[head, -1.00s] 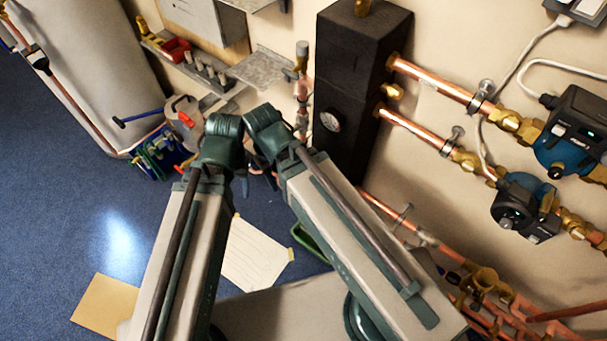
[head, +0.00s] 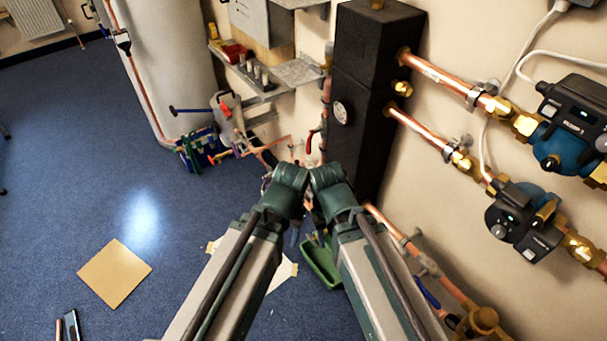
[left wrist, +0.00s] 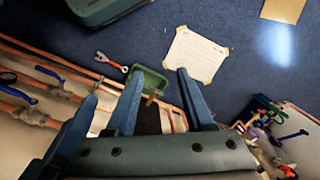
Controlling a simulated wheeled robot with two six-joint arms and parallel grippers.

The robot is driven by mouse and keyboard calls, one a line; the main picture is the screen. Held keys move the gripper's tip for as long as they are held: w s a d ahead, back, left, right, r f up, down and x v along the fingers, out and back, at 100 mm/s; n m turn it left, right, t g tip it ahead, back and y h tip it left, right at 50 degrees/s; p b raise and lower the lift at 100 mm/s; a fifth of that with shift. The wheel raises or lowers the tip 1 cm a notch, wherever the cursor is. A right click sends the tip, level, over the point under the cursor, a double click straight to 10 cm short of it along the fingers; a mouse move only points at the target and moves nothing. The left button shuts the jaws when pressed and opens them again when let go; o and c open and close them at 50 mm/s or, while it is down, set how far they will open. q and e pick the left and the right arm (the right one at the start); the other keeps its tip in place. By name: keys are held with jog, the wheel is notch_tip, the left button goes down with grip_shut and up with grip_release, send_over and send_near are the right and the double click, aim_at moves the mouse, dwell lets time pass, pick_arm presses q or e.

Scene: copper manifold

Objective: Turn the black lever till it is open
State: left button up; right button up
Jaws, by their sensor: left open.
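A small dark handle (head: 122,40) sits on the upright copper pipe in front of the white tank, at the upper left of the head view. My left gripper (left wrist: 158,82) is open and empty in the left wrist view, over the floor and well away from that handle. In the head view both my arms fold together at the lower middle and hide their grippers. My right gripper cannot be made out.
A black manifold block (head: 375,90) stands on the wall, with copper pipes and pumps (head: 525,222) to its right. A green tray (head: 320,262), a taped paper sheet (left wrist: 195,55) and a tan board (head: 114,272) lie on the floor. The blue floor at left is mostly free.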

pick_arm(q)
notch_tip(320, 180, down, 21)
jog(key=w+b, duration=0.1)
jog(key=b, duration=1.7)
jog(key=w+d+f+n+h+b, duration=0.55)
jog(key=w+f+b, duration=0.25)
jog(key=f+b, duration=0.35)
jog(key=w+d+r+n+t+h+b, duration=0.15)
jog(key=w+n+t+h+b, duration=0.6)
jog(key=w, duration=0.95)
jog(key=w+a+r+n+t+b, duration=0.3)
jog(key=w+a+r+n, duration=0.1)
jog(key=w+a+n, duration=0.4)
jog(key=w+a+r+n+t+b, duration=0.3)
jog(key=w+a+n, duration=0.3)
jog(key=n, duration=0.4)
jog(key=x, duration=1.5)
jog(key=shift+s+d+r, duration=0.1)
jog(key=shift+r, duration=0.25)
